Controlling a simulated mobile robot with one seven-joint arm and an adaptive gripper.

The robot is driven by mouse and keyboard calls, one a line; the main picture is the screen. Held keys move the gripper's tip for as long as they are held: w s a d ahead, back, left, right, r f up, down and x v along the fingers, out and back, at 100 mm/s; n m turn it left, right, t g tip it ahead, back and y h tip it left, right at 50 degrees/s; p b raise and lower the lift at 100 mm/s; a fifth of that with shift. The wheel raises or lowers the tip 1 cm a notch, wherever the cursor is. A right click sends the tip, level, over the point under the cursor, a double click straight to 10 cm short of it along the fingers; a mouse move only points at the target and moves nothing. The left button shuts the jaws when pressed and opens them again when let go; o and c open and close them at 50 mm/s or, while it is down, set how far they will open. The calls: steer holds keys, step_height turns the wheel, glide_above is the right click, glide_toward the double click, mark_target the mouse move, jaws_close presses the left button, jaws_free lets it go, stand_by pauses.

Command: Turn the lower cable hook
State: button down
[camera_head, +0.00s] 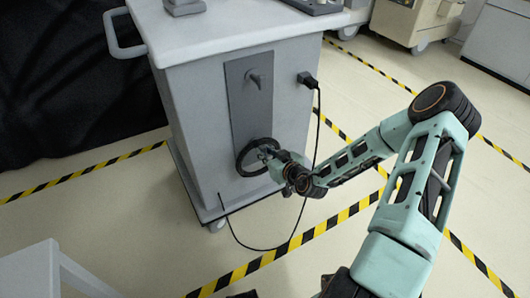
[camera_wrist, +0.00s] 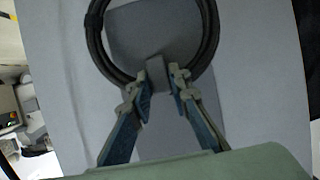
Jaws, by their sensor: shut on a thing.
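The lower cable hook (camera_wrist: 157,70) is a small grey block on the dark grey panel (camera_head: 249,112) on the cart's side. In the wrist view my gripper (camera_wrist: 160,78) has its two fingertips on either side of it and is shut on it. In the head view my gripper (camera_head: 268,153) reaches the panel's lower part and hides most of this hook. A coiled black cable (camera_head: 240,160) hangs as a ring around the hook; in the wrist view the coil (camera_wrist: 93,40) passes behind or beside the fingertips. The upper hook (camera_head: 256,79) is higher on the panel.
The grey cart (camera_head: 212,100) has a push handle (camera_head: 113,37) at left. A black plug (camera_head: 308,79) sits in its side, and its cord (camera_head: 318,125) hangs to the floor past my arm. A pale table (camera_head: 35,272) stands at front left. Striped tape marks the open floor.

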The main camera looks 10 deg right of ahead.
steer(key=shift+a+r+p, duration=0.1)
steer(key=shift+p, duration=0.35)
step_height(320, 180, down, 4)
steer(key=n+t+y, duration=0.1)
steer(key=n+t, duration=0.1)
steer(key=n, duration=1)
steer(key=n+t+y+p, duration=0.1)
steer(key=n+t, duration=0.2)
steer(key=n, duration=0.9)
steer(key=n+t, duration=0.3)
steer(key=n, duration=0.8)
steer(key=shift+f+n+y, duration=0.25)
steer(key=shift+n+y, duration=0.15)
steer(key=shift+n, duration=0.3)
